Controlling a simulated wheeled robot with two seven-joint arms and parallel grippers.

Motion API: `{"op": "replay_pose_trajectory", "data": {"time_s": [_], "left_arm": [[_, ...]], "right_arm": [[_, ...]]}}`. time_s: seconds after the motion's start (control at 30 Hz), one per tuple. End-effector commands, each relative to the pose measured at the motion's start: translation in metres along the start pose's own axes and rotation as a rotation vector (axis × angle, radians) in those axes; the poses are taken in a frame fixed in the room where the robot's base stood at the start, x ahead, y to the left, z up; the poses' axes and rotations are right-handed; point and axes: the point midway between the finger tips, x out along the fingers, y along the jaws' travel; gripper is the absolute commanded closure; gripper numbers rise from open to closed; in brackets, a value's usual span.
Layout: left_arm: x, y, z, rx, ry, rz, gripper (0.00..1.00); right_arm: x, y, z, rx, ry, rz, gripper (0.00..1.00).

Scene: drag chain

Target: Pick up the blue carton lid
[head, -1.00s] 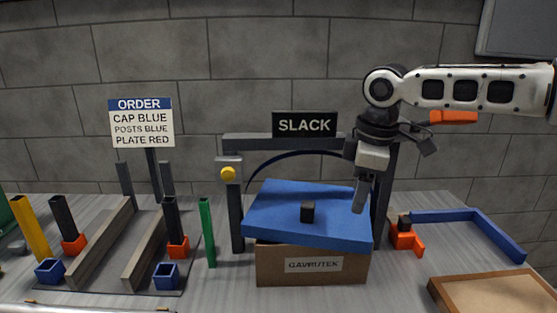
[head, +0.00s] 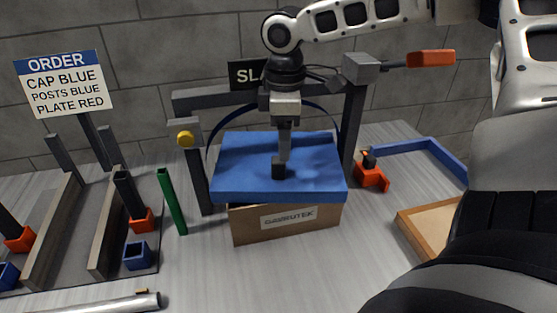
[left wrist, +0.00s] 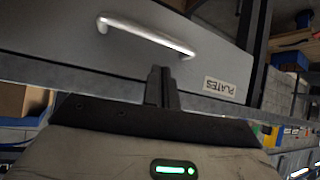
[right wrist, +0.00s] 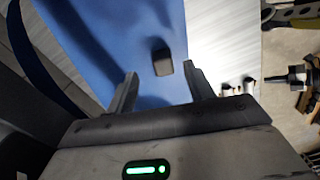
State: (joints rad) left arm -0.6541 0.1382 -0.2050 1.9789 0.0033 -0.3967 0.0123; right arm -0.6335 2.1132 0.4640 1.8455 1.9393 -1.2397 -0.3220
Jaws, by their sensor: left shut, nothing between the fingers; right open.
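The blue carton lid (head: 245,165) sits tilted on the brown carton (head: 240,228), which has a printed label on its front. A small black knob (head: 278,168) stands on the lid. My right gripper (head: 283,155) is over the lid, right at the knob in the head view. In the right wrist view the knob (right wrist: 162,62) shows just beyond and between the two open fingers (right wrist: 160,85), apart from both. My left gripper (left wrist: 162,85) is shut and empty in front of a grey drawer (left wrist: 190,60) marked PLATES; it is out of the head view.
A dark frame (head: 352,120) with a SLACK sign stands behind the carton. A green post (head: 172,200) is to its left, beside slotted rails (head: 105,225). An orange holder (head: 371,175), a blue bracket (head: 440,152) and a wooden tray (head: 425,225) are to its right.

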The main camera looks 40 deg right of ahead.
Motion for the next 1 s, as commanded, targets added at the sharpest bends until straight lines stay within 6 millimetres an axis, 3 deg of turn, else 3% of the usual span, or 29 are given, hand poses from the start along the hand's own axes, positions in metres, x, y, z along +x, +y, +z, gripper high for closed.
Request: {"op": "replay_pose_trajectory", "data": {"time_s": [0.17, 0.43, 0.73, 0.77, 0.93, 1.0], "left_arm": [[-0.001, 0.000, -0.002, 0.000, 0.001, 0.000, 1.00], [-0.003, 0.000, -0.004, 0.001, 0.001, -0.001, 1.00], [-0.002, -0.001, 0.000, 0.002, -0.006, -0.003, 1.00], [-0.002, -0.001, 0.000, 0.002, -0.006, -0.003, 1.00], [-0.002, -0.001, 0.000, 0.001, -0.006, -0.004, 1.00], [-0.002, -0.002, 0.000, 0.001, -0.006, -0.004, 1.00]], "right_arm": [[0.012, -0.001, 0.000, 0.001, -0.002, -0.002, 0.47], [0.051, -0.004, 0.000, 0.002, -0.003, -0.002, 0.47], [0.057, -0.004, -0.001, 0.001, 0.000, 0.001, 0.47], [0.057, -0.003, -0.001, 0.001, 0.000, 0.001, 0.50], [0.056, -0.003, -0.001, 0.001, 0.000, 0.001, 0.97], [0.056, -0.003, -0.001, 0.001, 0.000, 0.001, 0.97]]}}
